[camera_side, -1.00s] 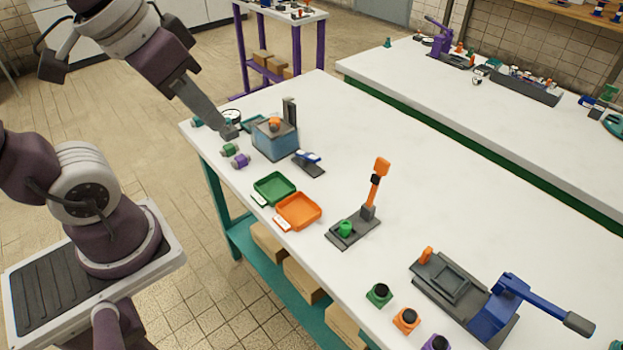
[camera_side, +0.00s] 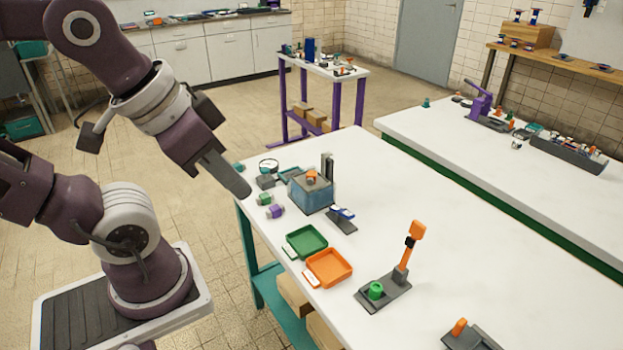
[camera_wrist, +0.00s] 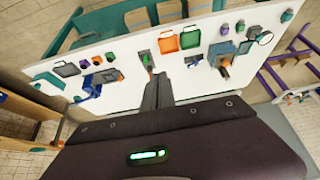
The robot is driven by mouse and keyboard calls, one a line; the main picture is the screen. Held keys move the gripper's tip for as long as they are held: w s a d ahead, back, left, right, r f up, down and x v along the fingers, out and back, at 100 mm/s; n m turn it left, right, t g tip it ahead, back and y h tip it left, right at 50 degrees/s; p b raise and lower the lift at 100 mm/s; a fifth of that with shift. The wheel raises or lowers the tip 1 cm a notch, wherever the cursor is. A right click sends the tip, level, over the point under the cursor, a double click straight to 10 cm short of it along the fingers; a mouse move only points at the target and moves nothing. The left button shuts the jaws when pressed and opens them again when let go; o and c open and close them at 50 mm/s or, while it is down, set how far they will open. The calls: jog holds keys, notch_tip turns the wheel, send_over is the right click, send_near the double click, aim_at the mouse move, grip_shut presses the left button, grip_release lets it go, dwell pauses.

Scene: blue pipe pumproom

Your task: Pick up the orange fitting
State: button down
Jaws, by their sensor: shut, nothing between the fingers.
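A small orange piece, which looks like the orange fitting (camera_side: 312,175), sits on top of a blue-grey box (camera_side: 309,193) near the table's far left end. The box also shows in the wrist view (camera_wrist: 219,52). My gripper (camera_side: 243,190) is shut and empty, left of the box and apart from it, near the table's left edge in the side view. Its dark shut fingers (camera_wrist: 158,90) point over the white table in the wrist view. A green fitting (camera_side: 264,198) and a purple fitting (camera_side: 275,211) lie in front of the box, close to my gripper's tip.
A gauge (camera_side: 268,166) and a dark block (camera_side: 265,181) stand beside the box. A dark upright post (camera_side: 327,167) rises behind it. A green tray (camera_side: 306,241), an orange tray (camera_side: 328,268) and a stand with an orange-topped lever (camera_side: 416,232) lie nearer. The table's middle right is clear.

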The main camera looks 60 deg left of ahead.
aim_at(311, 176)
jog(key=c, duration=2.1)
grip_release()
jog(key=o, duration=0.6)
jog(key=w+a+f+n+t+y, duration=0.1)
jog(key=w+a+f+n, duration=0.15)
jog(key=w, duration=0.45)
jog(key=w+a+f+n, duration=0.1)
jog(key=w+f+n, duration=0.15)
jog(key=w, duration=0.55)
jog(key=w+a+f+n+t+y, duration=0.1)
jog(key=w+a+f, duration=0.15)
jog(key=w, duration=0.45)
jog(key=w+a+f+n+y, duration=0.1)
jog(key=w+a+f+y, duration=0.1)
jog(key=a+f, duration=0.4)
jog(key=w+a+f+n+t+y, duration=0.1)
jog(key=w+a+f+y, duration=0.2)
jog(key=a+f, duration=0.3)
jog(key=w+a+f+n+t+y, duration=0.1)
jog(key=w+a+f+y, duration=0.1)
jog(key=a+f, duration=0.4)
jog(key=shift+w+a+f+y, duration=0.15)
jog(key=shift+w+a+f, duration=0.05)
jog(key=shift+a, duration=0.55)
jog(key=shift+w+a+f+y, duration=0.15)
jog(key=shift+a, duration=0.55)
